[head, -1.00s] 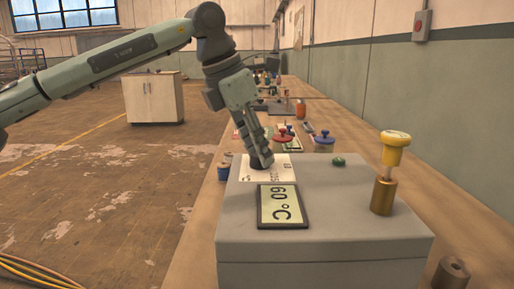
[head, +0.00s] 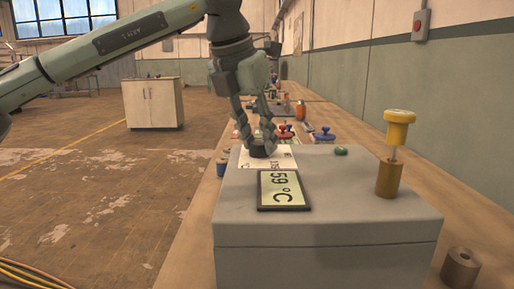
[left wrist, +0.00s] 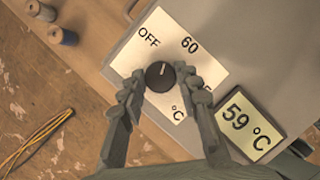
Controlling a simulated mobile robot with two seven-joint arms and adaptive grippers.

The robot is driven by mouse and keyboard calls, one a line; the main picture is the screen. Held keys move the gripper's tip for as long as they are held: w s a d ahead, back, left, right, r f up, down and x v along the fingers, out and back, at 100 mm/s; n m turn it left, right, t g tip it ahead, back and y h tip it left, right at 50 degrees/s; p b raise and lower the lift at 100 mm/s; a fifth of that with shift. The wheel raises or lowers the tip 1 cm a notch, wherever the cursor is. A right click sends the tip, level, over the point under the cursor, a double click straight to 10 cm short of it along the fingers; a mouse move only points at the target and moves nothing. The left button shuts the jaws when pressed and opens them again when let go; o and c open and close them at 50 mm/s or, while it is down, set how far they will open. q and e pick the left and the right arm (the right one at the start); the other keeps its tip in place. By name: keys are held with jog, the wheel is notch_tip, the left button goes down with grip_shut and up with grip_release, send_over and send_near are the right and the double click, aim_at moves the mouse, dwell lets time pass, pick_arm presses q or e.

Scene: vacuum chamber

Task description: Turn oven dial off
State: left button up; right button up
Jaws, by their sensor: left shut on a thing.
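The oven is a grey box (head: 330,215) on the bench, with a display (head: 283,190) reading 59 °C. Its black dial (head: 258,151) sits on a white label plate (head: 282,158) at the far left of the box top. In the left wrist view the dial (left wrist: 160,76) has a white mark pointing between "OFF" and "60". The display there (left wrist: 247,124) also reads 59 °C. My left gripper (head: 257,147) reaches down from above and is shut on the dial, one finger on each side. My right gripper is out of view.
A yellow-topped brass valve (head: 390,178) and a green button (head: 341,151) are on the box top. Spools (head: 223,168) stand left of the box. A hollow metal cylinder (head: 461,268) stands at right. Red and blue-handled items (head: 322,136) lie behind.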

pick_arm(q)
jog(key=n+y+b, duration=0.1)
jog(key=n, duration=0.1)
jog(key=n+t+b, duration=0.1)
jog(key=n, duration=0.2)
jog(key=shift+d+y+b, duration=0.15)
jog(key=shift+y+b, duration=0.25)
jog(key=shift+n+y+b, duration=0.35)
jog(key=shift+n+y, duration=0.05)
jog(key=shift+n, duration=0.7)
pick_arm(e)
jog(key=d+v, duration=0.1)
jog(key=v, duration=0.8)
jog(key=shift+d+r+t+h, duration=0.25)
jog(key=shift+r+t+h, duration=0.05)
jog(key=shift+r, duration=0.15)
pick_arm(q)
jog(key=shift+r, duration=0.1)
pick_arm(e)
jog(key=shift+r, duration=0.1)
pick_arm(q)
jog(key=o, duration=1.2)
jog(key=shift+c, duration=0.2)
jog(key=v, duration=1.2)
